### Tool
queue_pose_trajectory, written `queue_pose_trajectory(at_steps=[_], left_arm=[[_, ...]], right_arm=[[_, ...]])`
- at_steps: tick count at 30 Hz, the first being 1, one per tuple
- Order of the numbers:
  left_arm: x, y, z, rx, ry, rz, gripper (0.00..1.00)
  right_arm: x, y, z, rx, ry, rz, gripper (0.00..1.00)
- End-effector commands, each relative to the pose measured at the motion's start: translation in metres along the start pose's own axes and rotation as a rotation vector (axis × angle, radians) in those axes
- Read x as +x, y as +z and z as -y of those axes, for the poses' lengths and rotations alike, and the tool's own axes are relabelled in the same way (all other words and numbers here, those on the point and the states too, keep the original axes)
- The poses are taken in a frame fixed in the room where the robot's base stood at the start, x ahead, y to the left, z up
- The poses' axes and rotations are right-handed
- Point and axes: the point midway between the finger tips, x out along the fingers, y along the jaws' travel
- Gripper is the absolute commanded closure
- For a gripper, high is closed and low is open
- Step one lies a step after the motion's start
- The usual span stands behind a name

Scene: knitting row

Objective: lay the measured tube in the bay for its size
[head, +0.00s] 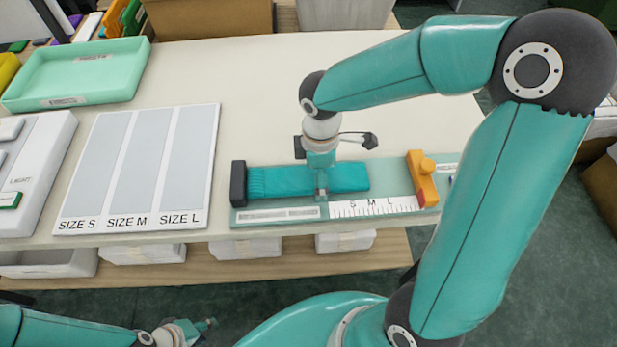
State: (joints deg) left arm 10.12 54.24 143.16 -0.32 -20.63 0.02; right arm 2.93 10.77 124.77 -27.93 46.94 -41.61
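A teal knitted tube (275,181) lies lengthwise on the measuring board (275,217), its left end against the dark stop (238,184). The board has a scale (374,207) marked S, M, L and an orange slider (420,175), which stands apart from the tube's right end. My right gripper (322,190) points down over the tube, one finger showing at its near side; whether it grips is hidden. The bay board (134,165) has three empty grey bays labelled SIZE S, SIZE M and SIZE L. My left gripper (205,327) is low at the bottom edge, away from the table, its opening unclear.
A mint-green tray (78,70) stands at the back left, empty. A white panel (38,150) marked LIGHT lies left of the bays. White bins (245,247) sit below the table's front edge. The tabletop behind the measuring board is clear.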

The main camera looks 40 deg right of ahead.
Motion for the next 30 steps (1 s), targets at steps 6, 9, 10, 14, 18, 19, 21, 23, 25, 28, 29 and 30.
queue_pose_trajectory(at_steps=[6, 9, 10, 14, 18, 19, 21, 23, 25, 28, 29, 30], left_arm=[[0.0, 0.0, 0.0, 0.0, 0.0, 0.0, 0.6], [0.0, 0.0, 0.0, 0.0, 0.0, 0.0, 0.6], [0.0, 0.0, 0.0, 0.0, 0.0, 0.0, 0.6], [0.0, 0.0, 0.0, 0.0, 0.0, 0.0, 0.6], [0.0, 0.0, 0.0, 0.0, 0.0, 0.0, 0.6], [0.0, 0.0, 0.0, 0.0, 0.0, 0.0, 0.6], [-0.001, 0.0, 0.0, 0.0, 0.0, 0.0, 0.6], [-0.001, 0.0, 0.0, 0.0, 0.0, 0.0, 0.6], [-0.001, 0.0, -0.001, 0.0, 0.0, 0.0, 0.6], [-0.003, 0.0, -0.001, 0.0, 0.0, 0.0, 0.6], [-0.003, 0.0, -0.001, 0.0, 0.0, 0.0, 0.6], [-0.004, 0.0, -0.001, 0.0, 0.0, 0.0, 0.6]], right_arm=[[0.0, 0.0, 0.0, 0.0, 0.0, 0.0, 0.35], [0.0, 0.0, 0.0, 0.0, 0.0, 0.0, 0.49], [0.0, 0.0, 0.0, 0.0, 0.0, 0.0, 0.49], [-0.001, 0.0, 0.0, 0.0, 0.0, 0.0, 0.54], [-0.001, 0.0, 0.0, 0.0, 0.001, 0.0, 0.54], [-0.002, 0.0, 0.0, 0.0, 0.001, 0.0, 0.54], [-0.004, 0.0, -0.001, 0.0, 0.002, 0.0, 0.54], [-0.008, 0.0, -0.001, 0.0, 0.003, -0.001, 0.54], [-0.013, 0.0, -0.001, 0.0, 0.004, 0.0, 0.54], [-0.025, -0.001, -0.001, 0.001, 0.004, -0.002, 0.54], [-0.03, -0.001, -0.001, 0.001, 0.004, -0.002, 0.54], [-0.036, -0.001, -0.001, -0.001, 0.005, -0.003, 0.54]])
